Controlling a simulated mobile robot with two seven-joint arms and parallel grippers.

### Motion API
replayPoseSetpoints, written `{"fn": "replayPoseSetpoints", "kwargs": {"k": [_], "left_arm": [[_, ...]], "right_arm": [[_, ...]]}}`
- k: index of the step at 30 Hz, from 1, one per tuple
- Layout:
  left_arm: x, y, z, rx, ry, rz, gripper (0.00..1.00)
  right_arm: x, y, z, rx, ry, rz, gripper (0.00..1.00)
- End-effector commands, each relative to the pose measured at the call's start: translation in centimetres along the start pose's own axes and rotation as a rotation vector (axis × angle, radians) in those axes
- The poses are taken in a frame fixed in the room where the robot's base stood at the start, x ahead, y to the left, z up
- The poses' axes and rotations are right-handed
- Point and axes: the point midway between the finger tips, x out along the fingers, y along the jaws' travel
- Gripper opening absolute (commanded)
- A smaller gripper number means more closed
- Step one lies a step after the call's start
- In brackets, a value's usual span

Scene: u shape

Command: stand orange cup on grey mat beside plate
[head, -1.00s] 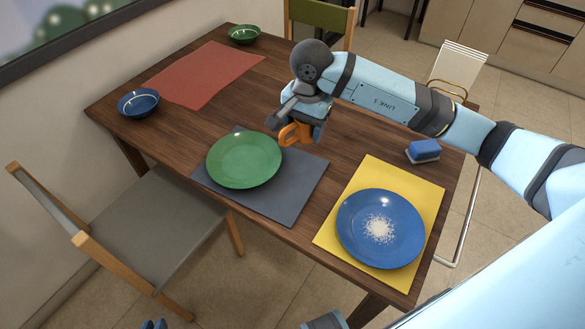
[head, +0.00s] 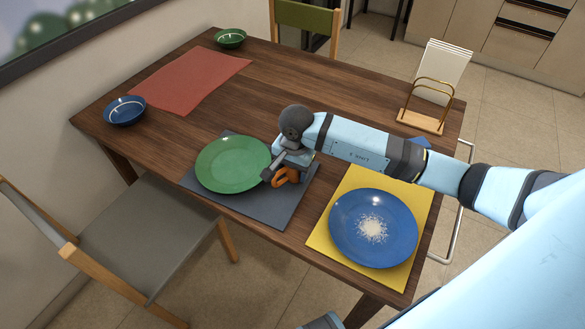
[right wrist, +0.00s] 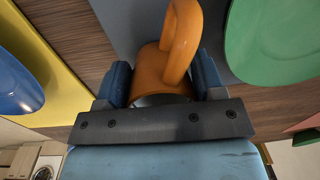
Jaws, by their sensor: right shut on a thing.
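The orange cup (head: 287,176) is in my right gripper (head: 283,168), at the right part of the grey mat (head: 262,209). The green plate (head: 232,164) lies on the mat just left of the cup. In the right wrist view, the orange cup (right wrist: 160,68) sits between the two fingers, its handle toward the top. The grey mat (right wrist: 130,22) and green plate (right wrist: 275,40) show beyond it. I cannot tell whether the cup's base touches the mat; the gripper hides part of the cup. My left gripper is not in view.
A blue plate (head: 373,228) with white crumbs lies on a yellow mat (head: 322,240) to the right. A blue sponge (head: 420,142) is partly behind my arm. A napkin rack (head: 427,118), red mat (head: 190,80) and two bowls stand farther off. A chair (head: 150,235) is at the front left.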

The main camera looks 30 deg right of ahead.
Motion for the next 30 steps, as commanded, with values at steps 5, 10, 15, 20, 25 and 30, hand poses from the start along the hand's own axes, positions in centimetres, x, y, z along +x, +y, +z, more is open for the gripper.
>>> {"fn": "replayPoseSetpoints", "kwargs": {"k": [5, 10, 15, 20, 25, 30], "left_arm": [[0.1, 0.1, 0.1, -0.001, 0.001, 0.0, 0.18], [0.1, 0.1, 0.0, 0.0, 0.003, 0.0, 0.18], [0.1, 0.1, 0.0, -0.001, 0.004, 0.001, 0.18], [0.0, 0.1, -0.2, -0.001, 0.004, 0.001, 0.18], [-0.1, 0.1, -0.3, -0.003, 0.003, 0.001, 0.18], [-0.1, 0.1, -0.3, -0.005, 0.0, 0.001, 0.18]], "right_arm": [[0.1, 0.0, 0.0, 0.0, 0.001, 0.0, 0.35], [0.3, 0.0, 0.0, -0.001, 0.0, 0.0, 0.83], [0.3, 0.0, 0.0, -0.001, 0.0, 0.0, 0.88], [0.0, 0.0, 0.0, 0.0, 0.0, 0.0, 0.88], [-1.9, -0.1, -0.1, -0.002, 0.002, -0.003, 0.88], [-5.6, -0.1, -0.1, -0.002, 0.004, -0.004, 0.88]]}}
